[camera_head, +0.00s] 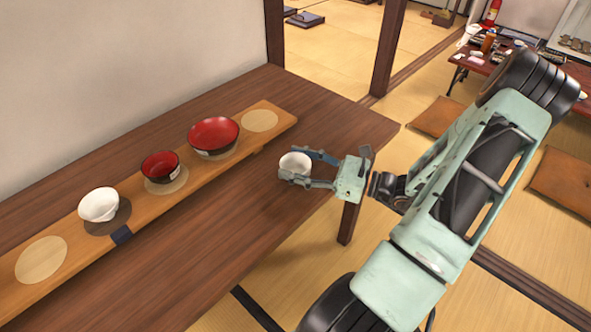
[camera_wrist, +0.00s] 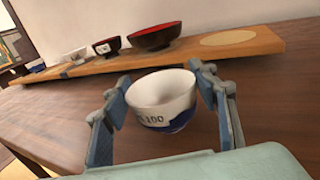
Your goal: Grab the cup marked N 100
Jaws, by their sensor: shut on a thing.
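The cup marked N 100 is a small white cup (camera_head: 295,163) with a blue pattern low on its side. In the wrist view the cup (camera_wrist: 163,92) shows a label ending in "100" facing me. My gripper (camera_head: 310,170) is shut on the cup, with one finger on each side of it. In the wrist view my gripper's fingers (camera_wrist: 160,110) flank the cup left and right. The cup is upright, over the dark wooden table (camera_head: 225,240). I cannot tell whether its base touches the table.
A raised wooden board (camera_head: 195,180) runs along the wall side of the table. On it stand a white bowl (camera_head: 99,205), a small red-and-black bowl (camera_head: 160,167) and a larger one (camera_head: 213,136). The table front is clear.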

